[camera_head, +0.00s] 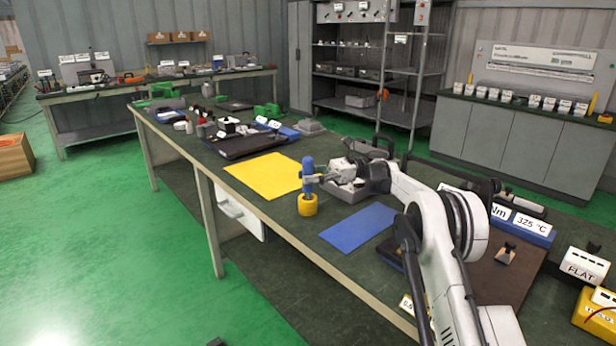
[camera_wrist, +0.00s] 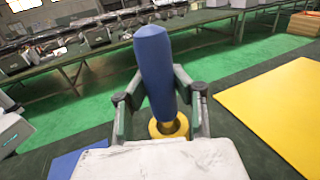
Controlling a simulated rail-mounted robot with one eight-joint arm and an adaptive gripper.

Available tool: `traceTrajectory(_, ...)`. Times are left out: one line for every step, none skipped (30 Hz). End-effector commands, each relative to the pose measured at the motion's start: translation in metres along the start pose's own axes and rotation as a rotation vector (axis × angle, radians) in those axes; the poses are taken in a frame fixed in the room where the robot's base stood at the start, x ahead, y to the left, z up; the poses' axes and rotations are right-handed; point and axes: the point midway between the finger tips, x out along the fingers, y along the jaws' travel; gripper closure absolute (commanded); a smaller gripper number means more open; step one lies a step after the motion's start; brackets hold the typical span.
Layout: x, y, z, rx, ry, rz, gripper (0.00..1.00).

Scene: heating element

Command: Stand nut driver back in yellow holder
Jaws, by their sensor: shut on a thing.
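The nut driver (camera_head: 308,166) has a blue handle and stands upright in the head view, directly over the yellow holder (camera_head: 307,206). My gripper (camera_head: 311,179) is shut on the blue handle from the right side. In the wrist view the handle (camera_wrist: 155,70) rises between my two fingers (camera_wrist: 160,105), and the round yellow holder (camera_wrist: 168,127) shows behind and below it. The driver's lower end is hidden, and I cannot tell whether it is inside the holder or just above it.
A yellow mat (camera_head: 264,174) lies to the left of the holder and a blue mat (camera_head: 358,226) to the right, both flat on the dark green bench. A dark tray (camera_head: 245,146) with items lies farther back. The bench's front edge is close to the holder.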

Motion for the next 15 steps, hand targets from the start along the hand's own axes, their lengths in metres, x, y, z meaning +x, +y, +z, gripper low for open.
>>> traceTrajectory(0.0000,0.0000,-0.0010,0.000,-0.001,0.000,1.00)
traceTrajectory(0.0000,0.0000,-0.0017,0.000,-0.001,0.000,1.00)
traceTrajectory(0.0000,0.0000,-0.0025,0.000,-0.001,0.000,1.00)
traceTrajectory(0.0000,0.0000,-0.0031,0.000,-0.001,0.000,1.00)
traceTrajectory(0.0000,0.0000,-0.0037,0.000,-0.001,0.000,1.00)
traceTrajectory(0.0000,0.0000,-0.0045,0.000,-0.001,0.000,1.00)
traceTrajectory(0.0000,0.0000,-0.0051,0.000,-0.001,0.000,1.00)
traceTrajectory(0.0000,0.0000,-0.0058,0.000,-0.001,0.000,1.00)
traceTrajectory(0.0001,0.0000,-0.0066,0.000,-0.001,0.000,1.00)
traceTrajectory(0.0001,0.0000,-0.0072,0.000,-0.001,0.000,1.00)
traceTrajectory(0.0001,0.0000,-0.0079,0.000,-0.001,0.000,1.00)
traceTrajectory(0.0001,0.0000,-0.0087,0.000,-0.001,0.000,1.00)
traceTrajectory(0.0001,0.0000,-0.0093,0.000,-0.001,0.000,1.00)
traceTrajectory(0.0001,0.0000,-0.0100,0.000,-0.001,0.000,1.00)
traceTrajectory(0.0001,0.0000,-0.0108,0.000,-0.001,0.000,1.00)
